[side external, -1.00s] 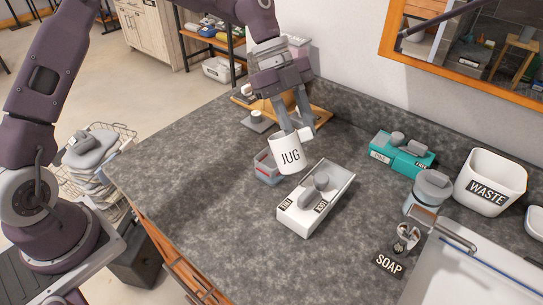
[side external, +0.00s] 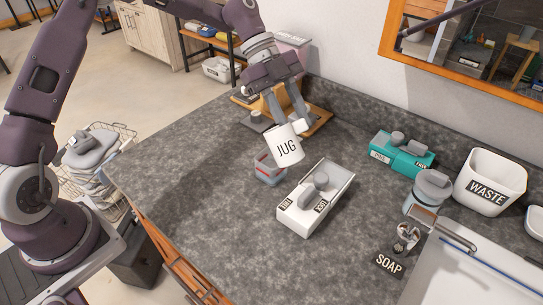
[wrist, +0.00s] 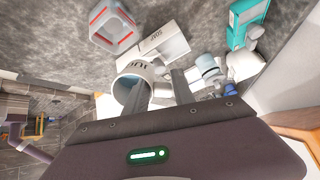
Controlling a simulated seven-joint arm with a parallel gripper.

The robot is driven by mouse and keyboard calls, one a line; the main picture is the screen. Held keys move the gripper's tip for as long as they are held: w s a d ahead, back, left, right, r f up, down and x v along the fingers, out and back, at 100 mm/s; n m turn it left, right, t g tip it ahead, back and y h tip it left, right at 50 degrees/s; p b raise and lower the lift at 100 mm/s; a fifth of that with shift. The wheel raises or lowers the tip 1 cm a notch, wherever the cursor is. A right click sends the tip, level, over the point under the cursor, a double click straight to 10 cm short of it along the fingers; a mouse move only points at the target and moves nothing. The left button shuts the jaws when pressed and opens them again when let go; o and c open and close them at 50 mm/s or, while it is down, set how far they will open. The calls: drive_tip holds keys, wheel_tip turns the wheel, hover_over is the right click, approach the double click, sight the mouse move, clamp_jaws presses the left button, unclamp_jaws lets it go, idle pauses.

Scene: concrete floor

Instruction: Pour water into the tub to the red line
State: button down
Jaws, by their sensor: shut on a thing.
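The white jug (side external: 289,148), marked JUG, is held above the counter and tilted in the side view. In the wrist view its round mouth and white wall (wrist: 133,69) show. My gripper (side external: 291,121) is shut on the jug; its exact hold on the jug is partly hidden. The small grey tub (side external: 270,174) with a red line stands on the counter, just left of and below the jug. In the wrist view the tub (wrist: 104,36) is beyond the jug, with its red line visible. No water stream shows, and I cannot tell the water level in either.
A white box with a grey handle (side external: 299,221) stands close right of the tub. Farther right are a teal box (side external: 407,163), a grey-lidded container (side external: 427,190), a WASTE bin (side external: 488,198) and a SOAP label (side external: 389,263). A wooden board (side external: 318,121) lies behind. The counter's front left is clear.

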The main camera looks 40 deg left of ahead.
sight(302, 120)
drive_tip(key=shift+w+a+f+g+h, duration=0.1)
drive_tip(key=shift+a+f+g+h, duration=0.2)
drive_tip(key=shift+f+h, duration=0.6)
drive_tip(key=shift+a+f+g+h, duration=0.1)
drive_tip(key=shift+a+f+h, duration=0.35)
drive_tip(key=shift+h, duration=0.75)
idle(4.0)
drive_tip(key=shift+d, duration=0.15)
drive_tip(key=r+y, duration=0.1)
drive_tip(key=d+r+y, duration=0.1)
drive_tip(key=y, duration=0.1)
drive_tip(key=d+r+t+y, duration=0.1)
drive_tip(key=y, duration=0.1)
drive_tip(key=shift+s, duration=0.2)
drive_tip(key=shift+s+d+f+y, duration=0.1)
drive_tip(key=shift+d+f+y, duration=0.2)
drive_tip(key=shift+d+y, duration=0.25)
drive_tip(key=shift+s+d+f+y, duration=0.1)
drive_tip(key=shift+d+f+y, duration=0.2)
drive_tip(key=shift+d+y, duration=0.25)
drive_tip(key=shift+s+d+r+t+y, duration=0.1)
drive_tip(key=shift+d+r+t+y, duration=0.15)
drive_tip(key=shift+d+y, duration=0.55)
drive_tip(key=shift+s+d+r+t+y, duration=0.15)
drive_tip(key=shift+d+r+y, duration=0.15)
drive_tip(key=shift+d+y, duration=0.5)
drive_tip(key=shift+s+d+r+t+y, duration=0.1)
drive_tip(key=shift+d+r+t+y, duration=0.15)
drive_tip(key=shift+d+y, duration=0.55)
drive_tip(key=shift+a, duration=0.15)
